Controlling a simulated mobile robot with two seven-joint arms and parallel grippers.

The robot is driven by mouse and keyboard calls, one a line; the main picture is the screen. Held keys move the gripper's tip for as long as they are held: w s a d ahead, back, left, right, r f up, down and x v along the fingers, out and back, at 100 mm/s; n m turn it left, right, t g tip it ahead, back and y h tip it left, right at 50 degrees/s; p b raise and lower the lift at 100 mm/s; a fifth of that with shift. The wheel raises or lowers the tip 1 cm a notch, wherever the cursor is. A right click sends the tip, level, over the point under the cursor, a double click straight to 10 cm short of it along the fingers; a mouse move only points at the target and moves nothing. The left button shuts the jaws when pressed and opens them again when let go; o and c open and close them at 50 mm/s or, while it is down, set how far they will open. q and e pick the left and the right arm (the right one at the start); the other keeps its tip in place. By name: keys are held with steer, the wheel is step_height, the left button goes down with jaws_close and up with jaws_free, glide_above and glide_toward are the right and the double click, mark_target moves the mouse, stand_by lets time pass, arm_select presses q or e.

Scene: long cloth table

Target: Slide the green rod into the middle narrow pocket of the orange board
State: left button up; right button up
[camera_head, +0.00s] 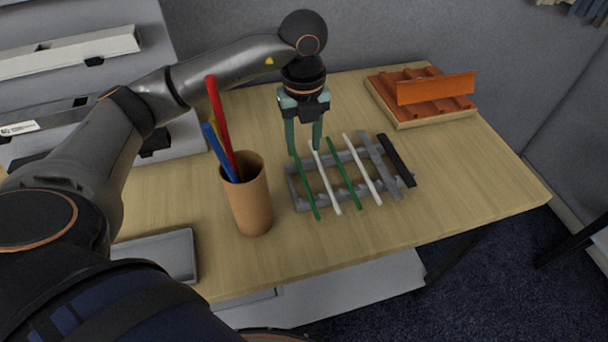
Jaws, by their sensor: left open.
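My left gripper (304,150) points down over the back edge of a grey rack (297,190). Its two fingers are apart, close to the upper ends of a green rod (308,191) and a white rod (328,184). I cannot tell whether they touch either rod. A second green rod (345,176) lies on the rack to the right of that white rod. The orange board (385,86) sits in a pale wooden tray at the back right, with ridges and a raised orange panel (436,89). The panel hides part of its pockets. My right gripper is not in view.
Another white rod (363,169) and a black bar (397,160) lie on the rack. A brown cup (250,205) holding red and blue sticks stands left of the rack. A grey tray (160,256) lies at the front left. The table's right side is clear.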

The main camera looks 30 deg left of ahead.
mark_target(302, 170)
arm_select(q)
steer(key=f, duration=0.2)
steer(key=s+f, duration=0.1)
steer(key=f, duration=0.1)
steer(key=shift+f+p, duration=0.4)
steer(key=shift+f, duration=0.45)
jaws_close()
